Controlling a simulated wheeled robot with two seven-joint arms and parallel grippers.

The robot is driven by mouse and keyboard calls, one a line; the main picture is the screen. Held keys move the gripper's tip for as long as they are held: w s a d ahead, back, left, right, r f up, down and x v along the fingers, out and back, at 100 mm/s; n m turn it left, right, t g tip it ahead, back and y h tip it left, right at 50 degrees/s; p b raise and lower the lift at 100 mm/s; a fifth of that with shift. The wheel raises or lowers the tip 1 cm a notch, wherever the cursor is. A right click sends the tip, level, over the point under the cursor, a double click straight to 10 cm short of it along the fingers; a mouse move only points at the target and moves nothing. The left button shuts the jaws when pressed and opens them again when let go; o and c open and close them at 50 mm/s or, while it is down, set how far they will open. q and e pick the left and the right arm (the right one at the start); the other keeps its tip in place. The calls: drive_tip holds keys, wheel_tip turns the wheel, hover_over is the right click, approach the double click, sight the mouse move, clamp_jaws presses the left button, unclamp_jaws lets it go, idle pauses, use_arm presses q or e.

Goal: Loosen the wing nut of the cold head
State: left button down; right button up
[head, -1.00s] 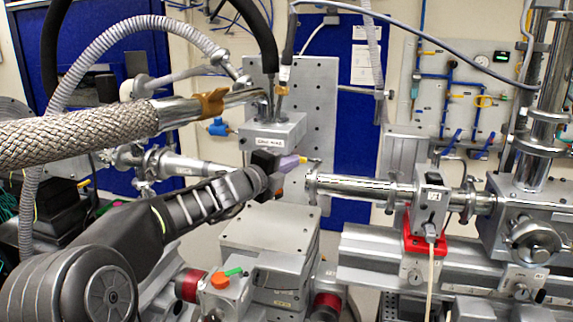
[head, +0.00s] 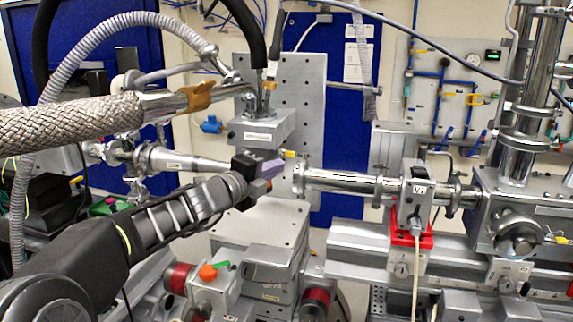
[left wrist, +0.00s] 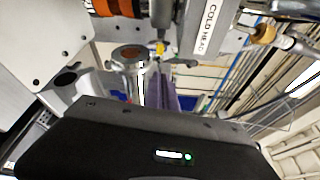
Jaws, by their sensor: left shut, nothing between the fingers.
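My left gripper (head: 280,167), with purple fingers, is shut and empty, below and slightly right of the block. A small yellow piece (head: 290,154) shows just beyond the fingertips, and a yellow piece (left wrist: 160,48) shows past them in the left wrist view. I cannot tell whether this is the wing nut or whether the fingers touch it. The purple fingers (left wrist: 162,85) are partly hidden by the gripper body.
A horizontal steel tube (head: 340,182) ends in a flange just right of my fingertips. A braided hose (head: 70,122) passes above my left arm. A grey stage block (head: 262,222) stands below. A valve on a red mount (head: 412,238) is to the right.

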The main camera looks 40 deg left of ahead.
use_arm(q)
drive_tip(key=s, duration=0.3)
drive_tip(key=shift+s+d+r, duration=0.1)
drive_tip(key=shift+s+d, duration=0.1)
drive_tip(key=shift+d, duration=0.15)
drive_tip(key=shift+d, duration=0.1)
